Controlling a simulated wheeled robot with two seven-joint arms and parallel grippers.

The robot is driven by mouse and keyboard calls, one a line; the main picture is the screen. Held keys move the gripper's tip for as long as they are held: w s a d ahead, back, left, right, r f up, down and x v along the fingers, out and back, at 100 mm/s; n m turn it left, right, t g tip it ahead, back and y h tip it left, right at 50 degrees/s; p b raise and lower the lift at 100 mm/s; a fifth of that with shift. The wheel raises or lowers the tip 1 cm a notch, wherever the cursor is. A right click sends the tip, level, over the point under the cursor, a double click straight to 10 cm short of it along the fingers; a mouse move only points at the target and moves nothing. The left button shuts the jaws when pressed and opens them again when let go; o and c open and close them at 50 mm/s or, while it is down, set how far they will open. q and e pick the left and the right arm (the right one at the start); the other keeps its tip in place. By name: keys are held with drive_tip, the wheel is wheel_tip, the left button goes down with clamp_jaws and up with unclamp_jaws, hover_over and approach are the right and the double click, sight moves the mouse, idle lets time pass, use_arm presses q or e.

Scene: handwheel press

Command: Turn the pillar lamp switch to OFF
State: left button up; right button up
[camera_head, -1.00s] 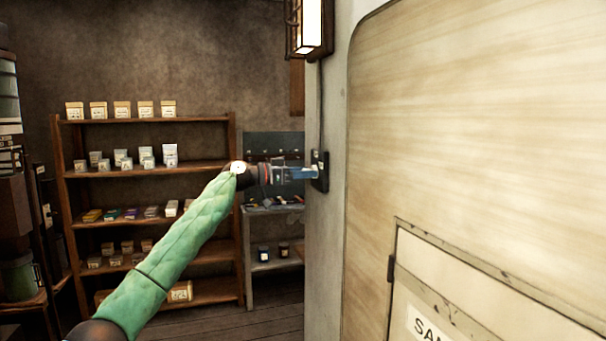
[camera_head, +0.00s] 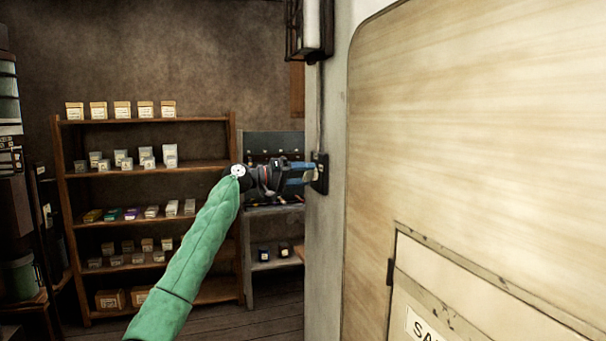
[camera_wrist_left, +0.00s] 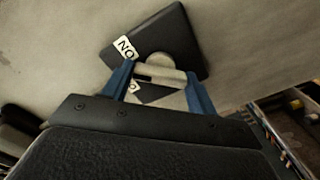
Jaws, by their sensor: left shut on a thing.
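In the left wrist view the plate (camera_wrist_left: 190,35) has a pale round hub, a cream bar handle (camera_wrist_left: 160,74) and a white ON label (camera_wrist_left: 126,47). A second label (camera_wrist_left: 134,87) is partly hidden behind the handle. My left gripper (camera_head: 309,174) is at the switch, its blue fingers shut on the handle from both ends. My right gripper is out of view.
A wooden shelf unit (camera_head: 147,120) with boxes stands behind my left arm. A grey rack (camera_head: 275,210) with small jars is beside the pillar. A large cream panel (camera_head: 460,130) with a framed hatch fills the right side.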

use_arm(q)
drive_tip(key=shift+a+n+p, duration=0.1)
drive_tip(key=shift+n+p, duration=1.5)
drive_tip(key=shift+n, duration=2.8)
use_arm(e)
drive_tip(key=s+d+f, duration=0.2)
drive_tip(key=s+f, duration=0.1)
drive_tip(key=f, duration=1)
use_arm(q)
drive_tip(key=o, duration=1)
drive_tip(key=shift+w+f, duration=0.1)
drive_tip(key=b+v, duration=0.3)
drive_tip(key=v, duration=0.4)
drive_tip(key=shift+a, duration=0.35)
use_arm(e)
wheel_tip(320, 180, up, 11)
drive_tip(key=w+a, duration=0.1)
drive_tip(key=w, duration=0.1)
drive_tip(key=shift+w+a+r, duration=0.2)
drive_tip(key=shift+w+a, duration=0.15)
